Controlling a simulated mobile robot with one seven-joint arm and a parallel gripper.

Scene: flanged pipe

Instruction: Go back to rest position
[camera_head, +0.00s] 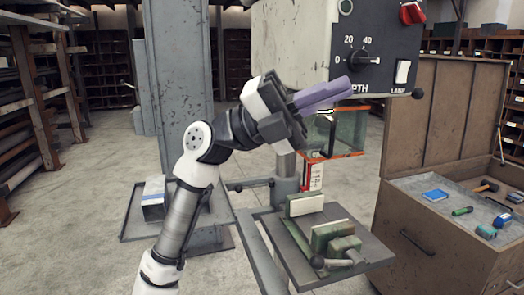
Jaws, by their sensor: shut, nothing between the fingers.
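My gripper (326,94) is raised in the middle of the camera_head view, at the end of my white and grey arm. Its purple fingers point to the right and lie close together, with nothing held between them. It is in front of the drill press head (300,40), apart from the vise and the table below. I see no flanged pipe that I can make out.
A green vise (335,240) sits on the drill press table (290,262) below my gripper. A clear guard (340,130) with a red-orange edge is just behind the fingers. An open wooden tool chest (440,225) stands at right. Clear floor (75,215) lies at left.

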